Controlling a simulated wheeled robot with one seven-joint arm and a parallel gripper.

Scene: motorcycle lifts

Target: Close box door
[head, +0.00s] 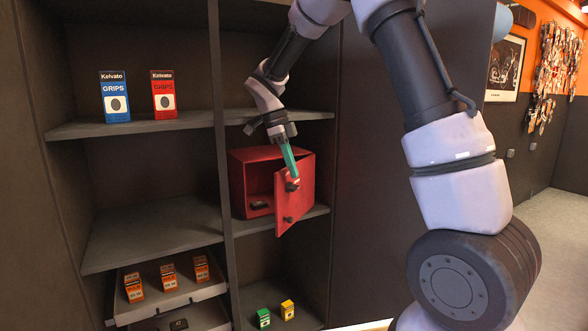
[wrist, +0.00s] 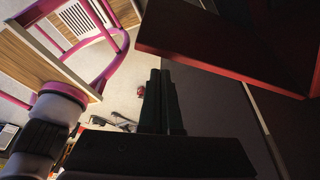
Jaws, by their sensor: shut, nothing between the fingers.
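A red box (head: 250,165) stands on a shelf in the right column of the dark cabinet, in the head view. Its red door (head: 296,195) is hinged on the right and stands open, swung out toward me, with dark knobs on it. A small dark item (head: 260,204) lies inside. My gripper (head: 294,176) is shut and empty, at the door's upper part; I cannot tell whether it touches. In the wrist view, the shut fingers (wrist: 162,100) are at the centre and a red panel (wrist: 230,45) is at the upper right, apart from the fingertips.
The cabinet has a blue carton (head: 114,97) and a red carton (head: 163,95) on the upper left shelf. Small orange boxes (head: 168,273) sit lower left. Green (head: 263,317) and yellow (head: 287,309) boxes stand below the red box. A vertical divider (head: 220,150) borders the red box's left side.

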